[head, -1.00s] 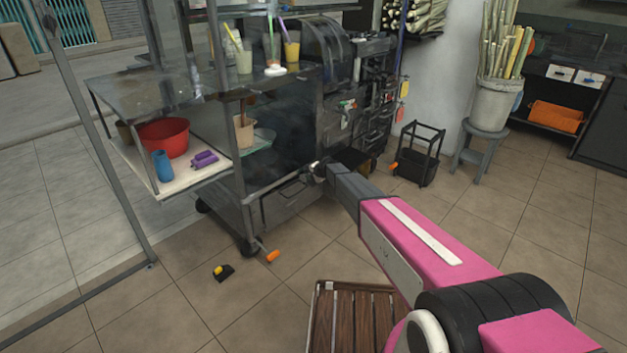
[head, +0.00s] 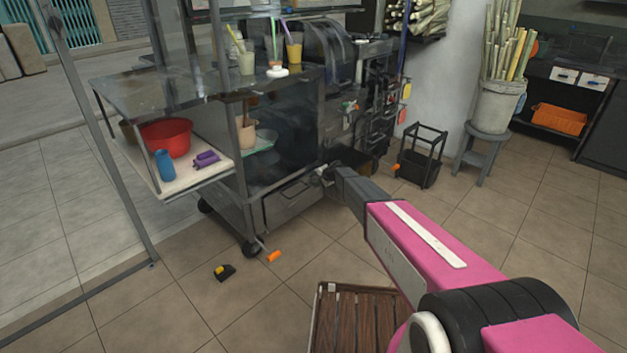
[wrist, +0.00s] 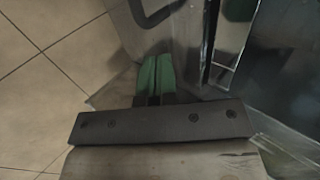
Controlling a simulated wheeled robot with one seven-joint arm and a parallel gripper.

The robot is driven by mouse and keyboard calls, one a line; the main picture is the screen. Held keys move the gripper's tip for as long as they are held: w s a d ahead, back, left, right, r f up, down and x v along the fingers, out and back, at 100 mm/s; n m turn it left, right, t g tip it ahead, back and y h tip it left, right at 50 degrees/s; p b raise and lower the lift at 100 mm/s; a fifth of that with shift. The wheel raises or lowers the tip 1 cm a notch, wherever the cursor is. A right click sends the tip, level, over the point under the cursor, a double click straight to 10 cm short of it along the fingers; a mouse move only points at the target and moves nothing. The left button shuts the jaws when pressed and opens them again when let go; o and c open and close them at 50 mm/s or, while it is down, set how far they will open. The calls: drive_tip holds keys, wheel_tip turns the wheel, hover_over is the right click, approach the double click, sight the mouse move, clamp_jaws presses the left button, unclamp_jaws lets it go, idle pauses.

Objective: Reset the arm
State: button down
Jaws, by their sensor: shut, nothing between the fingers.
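My pink and grey arm reaches from the lower right of the head view toward the metal press cart (head: 290,205). My gripper (wrist: 155,75) shows in the wrist view as two green fingers pressed side by side, shut and empty. In the head view the arm's far end is close to the drawer at the cart's lower front, and the fingers are hard to make out there. The wrist view shows metal cart surfaces close on the right and a dark handle (wrist: 157,10) above the fingers. I cannot tell whether the gripper touches the cart.
A wooden slatted crate (head: 365,320) sits on the floor beneath my arm. A black and yellow item (head: 224,272) and an orange-handled item (head: 273,256) lie near the cart's wheel. A black rack (head: 420,160) and a stool (head: 484,145) stand to the right. Tiled floor between is open.

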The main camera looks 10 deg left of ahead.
drive_tip(key=v, duration=1)
drive_tip(key=s+d+r+n+g+h, duration=0.2)
drive_tip(key=s+d, duration=0.6)
drive_tip(key=s, duration=0.5)
drive_tip(key=s+d+r+n+g+h, duration=0.2)
drive_tip(key=s+d, duration=0.7)
drive_tip(key=s, duration=0.5)
drive_tip(key=s+d+r+n+g+h, duration=0.1)
drive_tip(key=s+d+r+n+h, duration=0.2)
drive_tip(key=s+d, duration=0.5)
drive_tip(key=s, duration=0.5)
drive_tip(key=shift+s+d+n+g, duration=0.2)
drive_tip(key=shift+d+n+g, duration=0.1)
drive_tip(key=shift+g, duration=0.1)
drive_tip(key=shift+r, duration=0.15)
